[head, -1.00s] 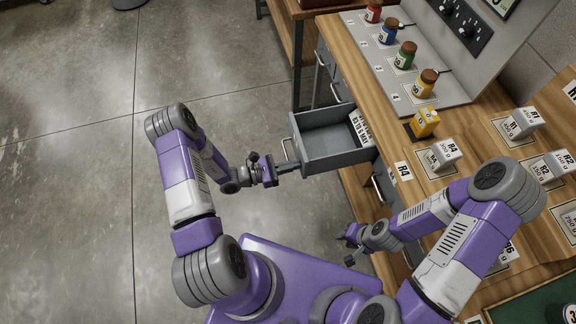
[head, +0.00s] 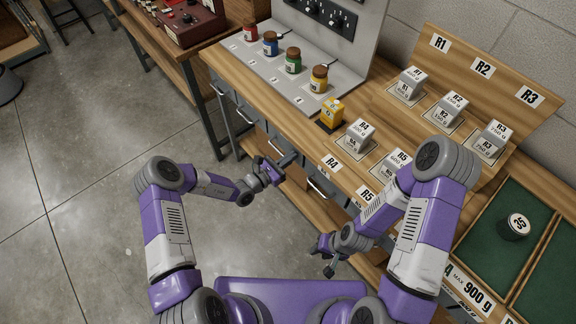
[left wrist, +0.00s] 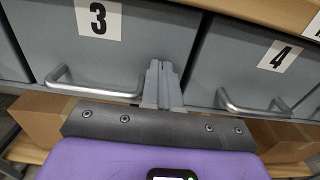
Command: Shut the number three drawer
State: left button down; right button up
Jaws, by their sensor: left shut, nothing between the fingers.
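The number three drawer has a grey front (left wrist: 130,50), a white "3" label and a bar handle (left wrist: 95,90) in the left wrist view. Its front looks about level with the number four drawer front (left wrist: 250,50), with a narrow seam between them. No open drawer box shows in the head view. My left gripper (head: 284,162) is shut and empty at the bench front; in the left wrist view its fingertips (left wrist: 161,66) are against or just before the drawer's right part, right of the handle. My right gripper (head: 326,260) hangs lower, beside the bench; its finger opening is unclear.
A cardboard box (left wrist: 40,115) sits on the shelf under the drawers. Floor left of my arms is clear.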

pick_arm(q)
jog(key=shift+w+d+r, duration=0.1)
jog(key=shift+w+d, duration=0.1)
jog(key=shift+w, duration=0.05)
jog(key=shift+w+r, duration=0.1)
dwell(0.3)
jog(key=p+v, duration=0.2)
jog(key=v, duration=1.2)
jog(key=shift+s+f+p, duration=0.2)
jog(key=shift+s+p, duration=0.1)
jog(key=shift+p, duration=0.1)
jog(key=shift+a, duration=0.1)
